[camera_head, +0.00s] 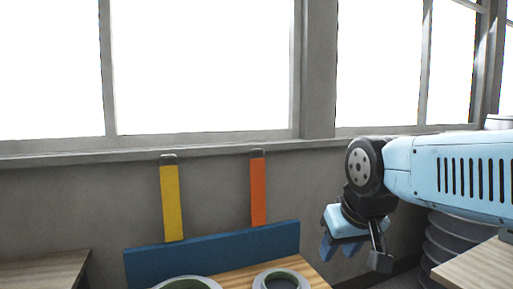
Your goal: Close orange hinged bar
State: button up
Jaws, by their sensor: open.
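The orange hinged bar (258,190) stands upright against the grey wall, with a dark piece at its top end (257,153). Its lower end meets the top edge of a blue board (220,254). My gripper (348,252) is to the right of the orange bar and lower, apart from it. It points downward and is open, with nothing seen between its fingers. My arm reaches in from the right edge.
A yellow bar (171,202) stands upright left of the orange one. Two round moulds (281,280) (188,284) sit on a wooden top in front of the blue board. A wooden table (45,270) is at left, another (480,268) at right. Dark stacked rings (455,245) stand behind my arm.

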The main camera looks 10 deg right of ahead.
aim_at(258, 166)
jog(key=u, duration=0.1)
jog(key=i, duration=0.9)
jog(key=z, duration=0.1)
